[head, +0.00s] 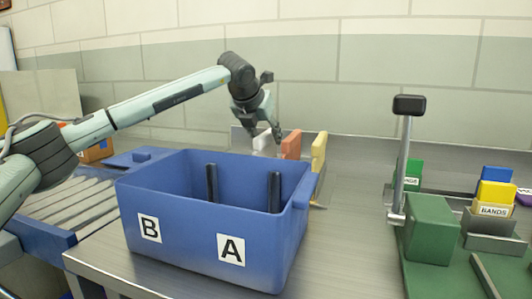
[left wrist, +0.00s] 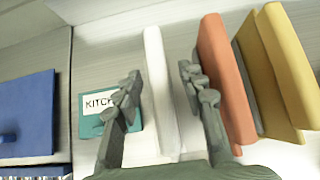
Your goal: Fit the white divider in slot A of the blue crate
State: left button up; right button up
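The blue crate (head: 190,258) stands on the metal table, with labels B (head: 149,228) and A (head: 231,249) on its front, A to the right. Two dark upright strips (head: 212,183) show inside it. The white divider (head: 263,139) stands behind the crate, left of an orange divider (head: 291,146); its lower part is hidden. My left gripper (head: 265,131) is open at the white divider's top. In the left wrist view, the white divider (left wrist: 157,70) lies between its open fingers (left wrist: 160,80), with gaps at both sides. My right gripper is not in view.
A yellow divider (head: 319,150) stands right of the orange one. A teal KITCH-labelled piece (left wrist: 138,120) lies near the left finger. A roller conveyor (head: 75,200) is left of the crate. A green stand with a lever (head: 430,228) and several cards stand at right.

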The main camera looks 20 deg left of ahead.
pick_arm(q)
grip_shut()
jog(key=shift+r, duration=0.15)
